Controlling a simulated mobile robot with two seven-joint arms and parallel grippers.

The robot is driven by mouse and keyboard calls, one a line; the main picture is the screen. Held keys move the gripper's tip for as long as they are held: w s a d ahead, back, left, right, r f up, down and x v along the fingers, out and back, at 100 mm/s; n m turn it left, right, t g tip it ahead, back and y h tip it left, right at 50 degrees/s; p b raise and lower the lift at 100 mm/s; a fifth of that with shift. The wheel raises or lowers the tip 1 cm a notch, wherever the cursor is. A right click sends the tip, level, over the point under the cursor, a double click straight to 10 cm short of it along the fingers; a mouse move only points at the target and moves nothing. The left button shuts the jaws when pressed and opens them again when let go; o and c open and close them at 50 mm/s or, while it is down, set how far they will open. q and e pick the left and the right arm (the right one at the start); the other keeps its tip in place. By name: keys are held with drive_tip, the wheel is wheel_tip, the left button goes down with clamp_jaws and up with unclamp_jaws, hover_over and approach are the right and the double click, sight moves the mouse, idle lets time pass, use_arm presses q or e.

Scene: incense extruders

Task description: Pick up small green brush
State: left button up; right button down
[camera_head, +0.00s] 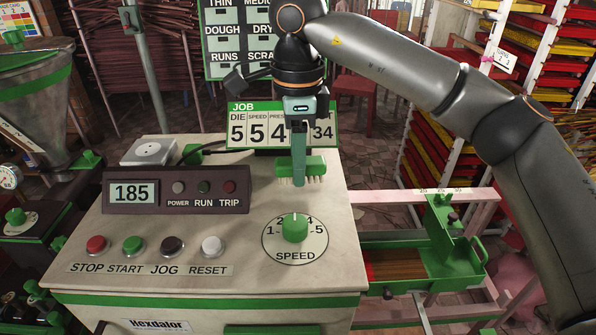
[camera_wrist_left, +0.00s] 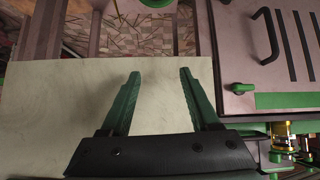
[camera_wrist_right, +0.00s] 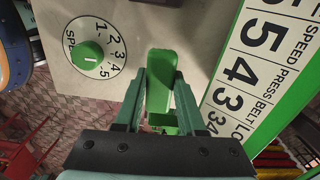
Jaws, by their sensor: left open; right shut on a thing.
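The small green brush (camera_head: 316,166) has a green back and pale bristles pointing down. It is at the back right of the pale console top, in front of the JOB sign. My right gripper (camera_head: 299,150) comes down from above and is shut on it. I cannot tell whether the bristles touch the console. In the right wrist view, the brush's green body (camera_wrist_right: 160,62) shows between the fingers (camera_wrist_right: 160,85). My left gripper (camera_wrist_left: 160,74) is open and empty over a pale surface in the left wrist view. It is not visible in the head view.
The console (camera_head: 210,270) carries a speed knob (camera_head: 295,228), coloured buttons (camera_head: 133,245) and a display box (camera_head: 170,194). The JOB sign (camera_head: 262,125) stands close behind the brush. A green tray (camera_head: 405,270) is at right, a metal hopper (camera_head: 40,105) at left.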

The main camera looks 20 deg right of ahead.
drive_tip(key=s+a+r, duration=0.8)
drive_tip(key=a+r, duration=0.2)
drive_tip(key=a, duration=0.1)
drive_tip(key=shift+a+r, duration=0.2)
drive_tip(key=shift+a, duration=0.15)
drive_tip(key=c, duration=1)
unclamp_jaws()
drive_tip(key=shift+c, duration=0.2)
clamp_jaws()
